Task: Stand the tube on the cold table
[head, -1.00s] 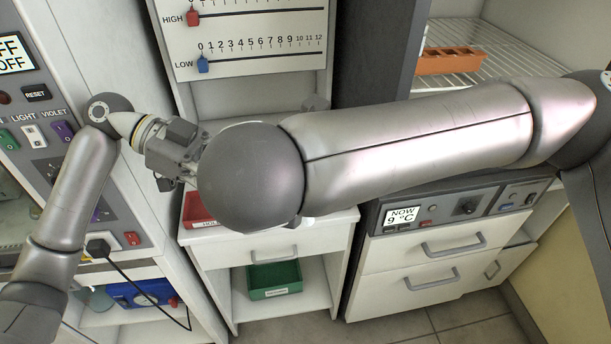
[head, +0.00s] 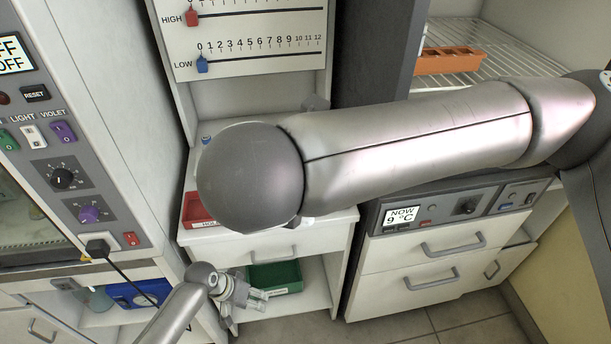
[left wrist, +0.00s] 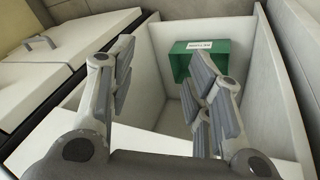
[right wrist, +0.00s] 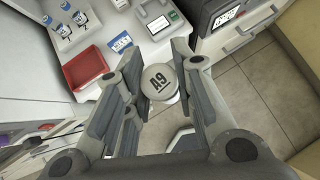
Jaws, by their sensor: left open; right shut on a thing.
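The tube shows in the right wrist view as a round pale cap marked A9 (right wrist: 159,78) between the fingers of my right gripper (right wrist: 160,112). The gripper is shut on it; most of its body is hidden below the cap. In the head view my right arm hides this gripper. A unit with a display reading 9 °C (head: 403,215), apparently the cold table, stands right of the narrow white bench; my right arm covers its top. My left gripper (head: 249,297) is open and empty, low before the bench's open shelf. Its spread fingers also show in the left wrist view (left wrist: 165,85).
A green bin (head: 275,276) stands on the lower shelf. A red tray (right wrist: 90,70), blue-capped vials (right wrist: 61,27) and a blue-and-white card (right wrist: 122,45) are on the bench top. A control cabinet (head: 60,160) stands left. An orange rack (head: 449,60) sits on a wire shelf.

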